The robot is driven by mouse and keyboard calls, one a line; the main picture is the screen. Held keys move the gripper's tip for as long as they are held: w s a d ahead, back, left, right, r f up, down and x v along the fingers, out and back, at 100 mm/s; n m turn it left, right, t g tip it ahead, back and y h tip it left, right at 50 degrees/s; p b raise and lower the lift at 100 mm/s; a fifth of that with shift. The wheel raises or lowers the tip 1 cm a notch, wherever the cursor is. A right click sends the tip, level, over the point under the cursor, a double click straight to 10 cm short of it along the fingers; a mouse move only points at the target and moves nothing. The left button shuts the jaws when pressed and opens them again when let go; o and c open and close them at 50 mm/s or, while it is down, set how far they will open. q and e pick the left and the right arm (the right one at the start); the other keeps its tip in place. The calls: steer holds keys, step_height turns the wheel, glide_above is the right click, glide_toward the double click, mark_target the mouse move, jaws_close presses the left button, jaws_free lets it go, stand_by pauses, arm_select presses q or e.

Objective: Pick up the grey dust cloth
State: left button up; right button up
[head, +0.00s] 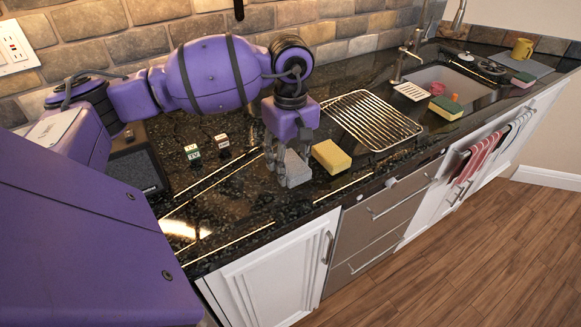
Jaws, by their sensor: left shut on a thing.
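The grey dust cloth (296,164) is a small grey, blocky piece between the fingers of my left gripper (287,176), just at the dark stone counter (270,215). My left gripper points down and is shut on the cloth. The fingers hide part of the cloth, and I cannot tell whether it still touches the counter. My right gripper is not in view.
A yellow sponge (331,157) lies close to the right of the gripper. Behind it is a wire rack (372,119). Two small labelled items (222,145) stand to the left. A sink (455,87) is farther right. The counter's front edge is near.

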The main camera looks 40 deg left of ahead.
arm_select(q)
steer(key=s+d+r, duration=0.2)
steer(key=s+r, duration=0.3)
steer(key=s, duration=0.1)
steer(key=s+d+r+b, duration=0.1)
steer(key=s+d+r, duration=0.2)
steer(key=s+r, duration=0.2)
steer(key=shift+s+d+r, duration=0.3)
steer(key=shift+s+d, duration=0.05)
steer(key=shift+s, duration=0.55)
steer(key=o, duration=0.6)
steer(key=c, duration=0.5)
steer(key=shift+o, duration=0.2)
steer(key=shift+s, duration=0.1)
